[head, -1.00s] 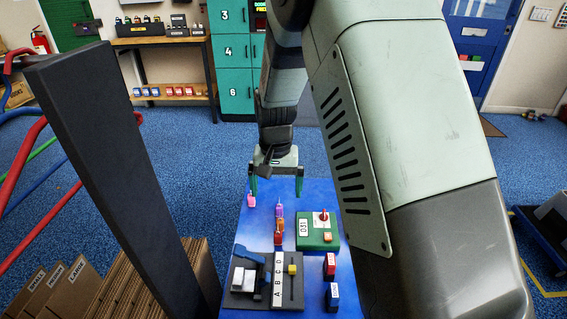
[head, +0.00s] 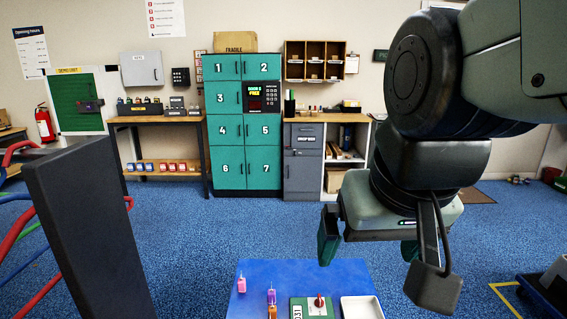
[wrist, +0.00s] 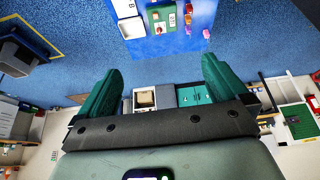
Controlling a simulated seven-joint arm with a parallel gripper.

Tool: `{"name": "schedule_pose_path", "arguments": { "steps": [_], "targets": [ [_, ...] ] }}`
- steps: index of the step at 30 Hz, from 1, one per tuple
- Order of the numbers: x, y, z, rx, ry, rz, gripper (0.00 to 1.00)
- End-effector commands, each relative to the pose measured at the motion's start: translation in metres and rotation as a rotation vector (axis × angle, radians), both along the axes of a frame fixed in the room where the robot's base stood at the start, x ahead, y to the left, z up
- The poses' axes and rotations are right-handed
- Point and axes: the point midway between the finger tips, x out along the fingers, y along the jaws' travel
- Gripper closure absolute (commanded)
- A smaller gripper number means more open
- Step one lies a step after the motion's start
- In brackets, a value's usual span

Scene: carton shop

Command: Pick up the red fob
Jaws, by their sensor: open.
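My gripper (head: 368,246) is open and empty, raised above and behind the blue table (head: 304,272). Its two green fingers also show in the wrist view (wrist: 161,68), apart with nothing between them. In the wrist view, a small red piece (wrist: 188,8) at the top edge stands in line with an orange one (wrist: 188,19) and a purple fob (wrist: 188,31); it may be the red fob, but it is too small to be sure. A pink fob (head: 241,285) stands on the table's left side. The head view cuts off the table's near part.
A green box (head: 308,311) with a red knob (head: 319,301) and a white tray (head: 362,308) are on the table. A dark post (head: 85,235) rises at left. Teal lockers (head: 228,130) and benches stand at the back wall. Blue floor between is clear.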

Motion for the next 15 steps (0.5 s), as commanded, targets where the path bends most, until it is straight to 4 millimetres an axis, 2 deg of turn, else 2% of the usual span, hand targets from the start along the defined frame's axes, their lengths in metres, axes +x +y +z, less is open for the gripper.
{"name": "schedule_pose_path", "arguments": {
  "steps": [1,5,9,15],
  "targets": [
    [-0.013,-0.004,0.002,-0.006,-0.024,-0.002,0.00],
    [-0.033,-0.009,0.001,-0.018,-0.054,-0.002,0.00],
    [-0.039,-0.011,0.001,-0.024,-0.064,-0.002,0.21],
    [-0.039,-0.011,0.001,-0.024,-0.064,-0.002,0.52]
  ]
}}
